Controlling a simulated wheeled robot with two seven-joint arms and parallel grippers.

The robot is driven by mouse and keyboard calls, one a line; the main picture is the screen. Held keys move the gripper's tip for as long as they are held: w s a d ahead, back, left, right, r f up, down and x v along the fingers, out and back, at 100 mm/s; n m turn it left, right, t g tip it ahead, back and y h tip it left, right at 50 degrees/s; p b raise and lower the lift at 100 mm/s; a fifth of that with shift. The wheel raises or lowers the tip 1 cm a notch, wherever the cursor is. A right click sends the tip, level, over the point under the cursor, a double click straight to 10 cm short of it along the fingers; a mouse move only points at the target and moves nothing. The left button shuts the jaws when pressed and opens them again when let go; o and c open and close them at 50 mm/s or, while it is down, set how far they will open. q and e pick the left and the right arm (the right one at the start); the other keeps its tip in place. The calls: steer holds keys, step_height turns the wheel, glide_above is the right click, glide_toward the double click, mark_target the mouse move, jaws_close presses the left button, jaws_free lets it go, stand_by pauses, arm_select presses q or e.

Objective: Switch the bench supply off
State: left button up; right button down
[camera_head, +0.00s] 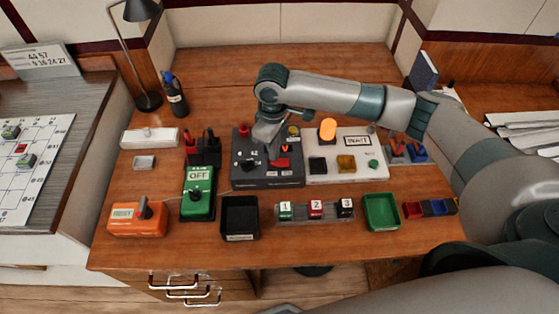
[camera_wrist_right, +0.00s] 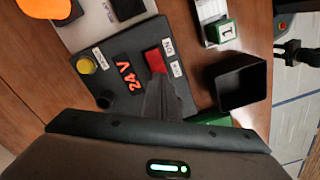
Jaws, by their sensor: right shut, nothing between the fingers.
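The bench supply is a dark grey box (camera_head: 262,180) in the middle of the table, partly hidden by my right arm. In the right wrist view, its display (camera_wrist_right: 125,75) glows red with "24 V". A red rocker switch (camera_wrist_right: 155,61) lies beside the display, with an "ON" label at one end and another small label. A yellow button (camera_wrist_right: 86,66) and a black knob (camera_wrist_right: 104,99) are also on it. My right gripper (camera_wrist_right: 160,84) is shut and empty, its tips close to the red switch; I cannot tell whether they touch it. My left gripper is out of view.
A white panel with a lit orange lamp (camera_head: 327,129) and "WAIT" sign adjoins the supply. A green "OFF" box (camera_head: 198,201), orange box (camera_head: 137,218), black bin (camera_head: 239,217), numbered blocks (camera_head: 315,209) and green tray (camera_head: 381,211) stand around. The table's back is largely clear.

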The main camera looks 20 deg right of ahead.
steer(key=shift+f, duration=0.9)
stand_by(0.9)
step_height(320, 180, up, 7)
steer(key=p, duration=0.8)
stand_by(0.5)
steer(key=shift+s, duration=0.1)
stand_by(0.6)
